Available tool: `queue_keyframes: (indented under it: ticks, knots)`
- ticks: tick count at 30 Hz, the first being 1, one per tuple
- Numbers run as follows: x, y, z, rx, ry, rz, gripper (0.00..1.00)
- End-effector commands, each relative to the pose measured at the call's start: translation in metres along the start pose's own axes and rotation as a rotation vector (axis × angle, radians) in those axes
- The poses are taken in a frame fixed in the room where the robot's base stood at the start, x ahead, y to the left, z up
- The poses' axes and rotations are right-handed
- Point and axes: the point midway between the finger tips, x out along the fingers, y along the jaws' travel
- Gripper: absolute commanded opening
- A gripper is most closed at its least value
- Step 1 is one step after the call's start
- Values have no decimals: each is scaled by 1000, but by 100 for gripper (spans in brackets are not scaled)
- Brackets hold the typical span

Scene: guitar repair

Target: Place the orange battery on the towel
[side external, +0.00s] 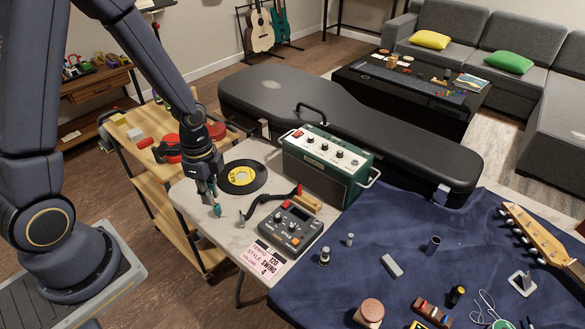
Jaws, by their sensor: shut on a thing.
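My gripper (215,208) points down over the pale tabletop's left part, in front of the yellow-labelled record. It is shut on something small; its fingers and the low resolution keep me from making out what. A teal patch shows at the fingertips. No clearly orange battery can be picked out. The dark blue towel (390,222) covers the right part of the table, well to the right of my gripper.
A grey pedal box (290,228), a black-and-red curved tool (272,200) and a green amplifier (325,165) stand between my gripper and the towel. A black guitar case (350,125) lies behind. Several small items and a guitar headstock (540,240) occupy the towel.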

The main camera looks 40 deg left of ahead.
Motion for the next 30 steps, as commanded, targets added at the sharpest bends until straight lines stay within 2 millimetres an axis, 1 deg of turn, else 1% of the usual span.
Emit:
queue_keyframes:
  ticks: [1,2,3,5,6,8,9,12,13,15,18,21,23,26,30]
  knots:
    - [-1,9,-28,128,0,-2,0]
    - [-1,14,-42,200,0,-4,0]
    - [-1,24,-62,292,0,-5,0]
    - [-2,40,-89,426,0,-8,0]
    - [-2,52,-106,508,1,-10,0]
    - [-3,73,-128,622,2,-12,0]
    - [-3,87,-141,689,3,-13,0]
    - [-3,119,-165,823,6,-15,0]
    - [-2,128,-170,855,7,-16,0]
    - [-2,145,-179,916,8,-15,0]
    - [-2,161,-185,971,7,-13,0]
    - [1,165,-192,994,8,-13,0]
    - [5,162,-201,998,8,-13,0]
    - [16,150,-222,996,8,-13,0]
    - [33,130,-255,994,7,-13,0]
